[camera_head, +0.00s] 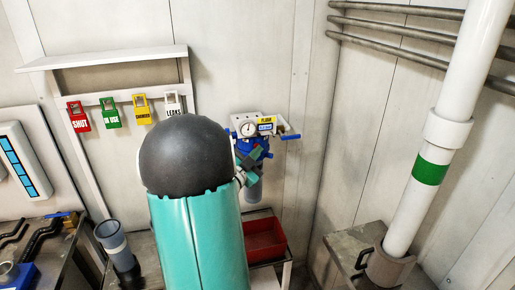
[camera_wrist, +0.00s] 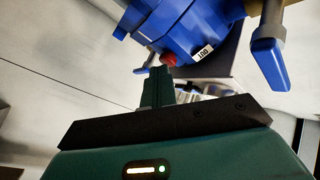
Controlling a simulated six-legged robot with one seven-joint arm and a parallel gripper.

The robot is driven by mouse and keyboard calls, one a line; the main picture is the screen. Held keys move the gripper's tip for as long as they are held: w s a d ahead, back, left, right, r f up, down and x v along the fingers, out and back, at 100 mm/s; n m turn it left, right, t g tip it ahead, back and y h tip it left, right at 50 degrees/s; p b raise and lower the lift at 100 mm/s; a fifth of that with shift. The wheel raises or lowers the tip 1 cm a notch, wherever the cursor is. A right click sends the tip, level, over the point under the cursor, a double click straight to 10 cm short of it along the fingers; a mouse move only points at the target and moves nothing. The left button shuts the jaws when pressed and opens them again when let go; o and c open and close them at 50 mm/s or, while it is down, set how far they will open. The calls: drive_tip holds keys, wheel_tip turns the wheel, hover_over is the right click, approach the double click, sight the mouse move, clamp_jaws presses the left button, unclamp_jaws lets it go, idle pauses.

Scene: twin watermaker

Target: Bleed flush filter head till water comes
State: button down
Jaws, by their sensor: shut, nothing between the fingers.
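The flush filter head is a blue housing (camera_wrist: 185,25) at the top of the wrist view. It also shows in the head view (camera_head: 254,150) on the back wall, below a pressure gauge (camera_head: 249,129). A small red button (camera_wrist: 168,59) sticks out from its underside. My gripper (camera_wrist: 160,72) is shut and empty, its fingertips at the red button, touching or very nearly so; I cannot tell which. A blue lever handle (camera_wrist: 268,62) hangs to the right. In the head view my arm hides part of the filter assembly. No water shows.
A red tray (camera_head: 264,238) stands below the filter. Red, green, yellow and white tags (camera_head: 110,112) hang from a rail at left. A grey cup (camera_head: 112,238) stands lower left. A white pipe with a green band (camera_head: 432,170) rises at right.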

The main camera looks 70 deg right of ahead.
drive_tip(key=shift+s+a, duration=0.45)
drive_tip(key=shift+a, duration=0.3)
drive_tip(key=a, duration=0.1)
drive_tip(key=s+a, duration=0.1)
drive_tip(key=a, duration=0.1)
drive_tip(key=s+a, duration=0.1)
drive_tip(key=shift+s+a, duration=0.15)
drive_tip(key=shift+s, duration=0.1)
idle(0.3)
idle(0.5)
